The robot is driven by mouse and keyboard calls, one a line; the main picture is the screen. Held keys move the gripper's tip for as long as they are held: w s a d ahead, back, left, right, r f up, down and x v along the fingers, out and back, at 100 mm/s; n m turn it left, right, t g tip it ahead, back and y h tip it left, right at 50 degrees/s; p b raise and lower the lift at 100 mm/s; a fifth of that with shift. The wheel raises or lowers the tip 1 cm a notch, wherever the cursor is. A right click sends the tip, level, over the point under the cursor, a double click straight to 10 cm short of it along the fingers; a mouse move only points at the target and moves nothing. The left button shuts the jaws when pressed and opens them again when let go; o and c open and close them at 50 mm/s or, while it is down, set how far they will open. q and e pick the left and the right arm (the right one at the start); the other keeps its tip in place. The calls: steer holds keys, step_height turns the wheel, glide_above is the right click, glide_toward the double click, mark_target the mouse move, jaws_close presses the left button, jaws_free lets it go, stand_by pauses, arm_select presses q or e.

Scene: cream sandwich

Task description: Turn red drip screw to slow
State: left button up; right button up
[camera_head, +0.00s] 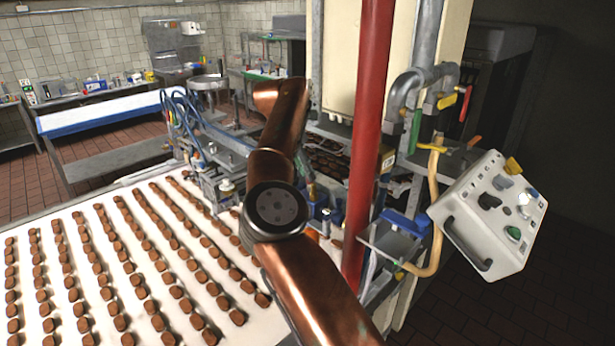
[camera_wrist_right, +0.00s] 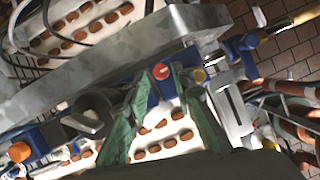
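A small red screw (camera_wrist_right: 161,71) sits on a blue block (camera_wrist_right: 166,88) of the metal machine, in the middle of the right wrist view. My right gripper (camera_wrist_right: 157,82) has its two greenish fingers apart, one on each side of the block and screw. I cannot tell whether either finger touches them. In the head view my copper right arm crosses the middle, and the gripper and screw cannot be made out clearly there. My left gripper is not in view.
In the head view, a red pipe (camera_head: 367,130) stands close to my arm. A white conveyor (camera_head: 45,325) carries brown pieces; a control box (camera_head: 490,215) is at right.

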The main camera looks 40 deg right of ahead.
steer(key=shift+s+d+f, duration=0.1)
steer(key=shift+d+f, duration=0.2)
steer(key=shift+f, duration=0.35)
steer(key=shift+c, duration=0.6)
jaws_close()
